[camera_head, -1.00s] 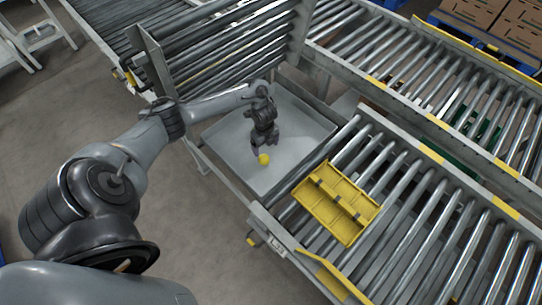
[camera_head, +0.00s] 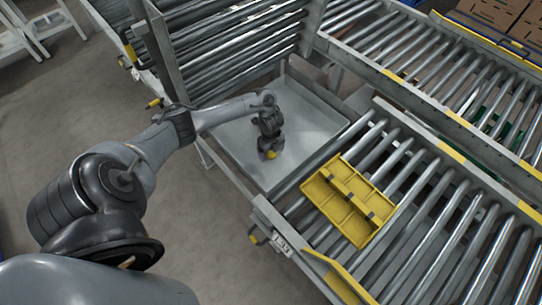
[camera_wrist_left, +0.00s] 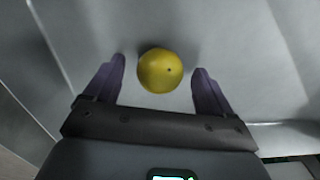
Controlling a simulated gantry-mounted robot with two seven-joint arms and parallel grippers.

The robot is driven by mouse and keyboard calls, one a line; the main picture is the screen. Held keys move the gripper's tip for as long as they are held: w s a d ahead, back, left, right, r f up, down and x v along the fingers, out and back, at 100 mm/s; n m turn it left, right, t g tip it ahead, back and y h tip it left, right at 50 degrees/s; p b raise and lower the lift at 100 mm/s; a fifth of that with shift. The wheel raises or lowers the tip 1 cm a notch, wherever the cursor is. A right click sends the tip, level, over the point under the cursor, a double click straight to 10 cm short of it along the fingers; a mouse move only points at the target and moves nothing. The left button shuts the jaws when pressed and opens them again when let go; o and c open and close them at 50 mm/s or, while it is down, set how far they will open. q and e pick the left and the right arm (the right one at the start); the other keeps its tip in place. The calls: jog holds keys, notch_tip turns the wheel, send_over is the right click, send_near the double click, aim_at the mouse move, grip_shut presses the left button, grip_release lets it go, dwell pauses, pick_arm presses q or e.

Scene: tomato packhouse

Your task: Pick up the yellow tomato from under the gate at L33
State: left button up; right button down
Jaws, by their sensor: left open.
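The yellow tomato (camera_head: 271,155) lies on the grey metal tray floor (camera_head: 303,127) below the raised roller gate (camera_head: 235,50). My left gripper (camera_head: 268,152) points down over the tomato and partly hides it in the head view. In the left wrist view the tomato (camera_wrist_left: 160,70) sits between the two open fingers (camera_wrist_left: 158,88), nearer their tips, with a gap on each side. The fingers do not touch it. The label plate (camera_head: 283,245) is on the conveyor's near corner; its text is hard to read. My right gripper is not in view.
A yellow divided tray (camera_head: 349,200) rests on the rollers (camera_head: 440,215) right of the metal pan. Another roller conveyor (camera_head: 420,75) runs behind. Cardboard boxes (camera_head: 490,20) stand at the back right. The pan's right part is bare.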

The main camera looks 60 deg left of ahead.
pick_arm(q)
jog(key=shift+f, duration=0.1)
jog(key=c, duration=0.8)
jog(key=shift+c, duration=0.2)
